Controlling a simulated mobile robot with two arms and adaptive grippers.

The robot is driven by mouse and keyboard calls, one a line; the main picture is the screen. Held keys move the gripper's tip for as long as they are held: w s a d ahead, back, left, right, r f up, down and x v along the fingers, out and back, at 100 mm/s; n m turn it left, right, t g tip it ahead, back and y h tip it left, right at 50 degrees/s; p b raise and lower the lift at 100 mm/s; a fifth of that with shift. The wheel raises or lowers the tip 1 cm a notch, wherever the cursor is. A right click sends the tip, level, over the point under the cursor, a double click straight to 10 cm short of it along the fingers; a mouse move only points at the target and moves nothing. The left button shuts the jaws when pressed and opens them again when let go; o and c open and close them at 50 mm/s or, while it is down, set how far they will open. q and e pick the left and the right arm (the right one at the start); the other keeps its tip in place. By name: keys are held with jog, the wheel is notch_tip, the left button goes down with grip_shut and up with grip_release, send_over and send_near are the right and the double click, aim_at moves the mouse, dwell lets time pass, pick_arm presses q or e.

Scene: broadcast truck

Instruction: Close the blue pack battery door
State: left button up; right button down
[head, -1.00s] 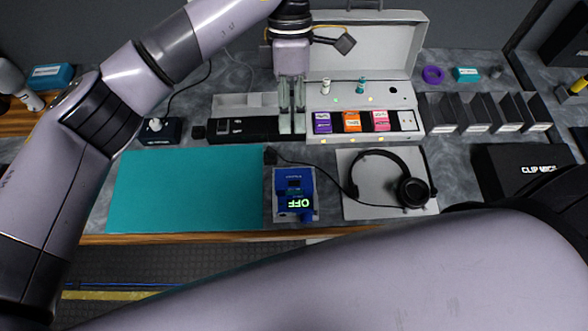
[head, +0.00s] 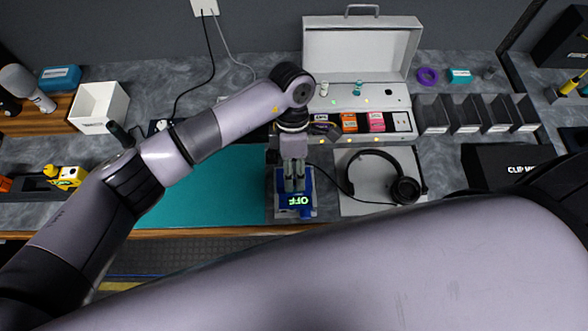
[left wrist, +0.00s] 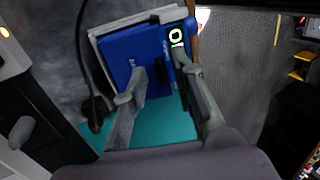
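The blue pack (head: 308,203) with a glowing green OFF display sits on a pale stand at the front of the worktop. It also shows in the left wrist view (left wrist: 115,48), with a dark slot-like patch between the fingers. I cannot clearly tell the battery door from the body, or its angle. My left gripper (head: 295,188) is right over the pack, fingers pointing down at it. In the left wrist view, the fingertips (left wrist: 160,68) are apart with nothing held between them; contact is unclear. My right gripper is out of view.
A teal mat (head: 205,195) lies left of the pack. A headset (head: 404,188) rests on a grey pad to its right, its black cable running close to the pack. An open silver case (head: 360,50) stands behind, and a black box (head: 495,160) is at right.

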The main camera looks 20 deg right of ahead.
pick_arm(q)
jog(key=shift+c, duration=0.2)
grip_shut()
dwell(0.4)
jog(key=shift+s+a+f+t+b, duration=0.1)
jog(key=shift+s+f+t+b, duration=0.15)
jog(key=shift+f+t+b, duration=0.5)
jog(key=t+b, duration=0.1)
jog(key=t+h+b, duration=0.1)
jog(key=b, duration=0.1)
jog(key=shift+s+a+f, duration=0.1)
jog(key=shift+s+f, duration=0.15)
jog(key=shift+s, duration=0.1)
jog(key=shift+s+t+b, duration=0.2)
jog(key=shift+t+b, duration=0.15)
jog(key=shift+b, duration=0.3)
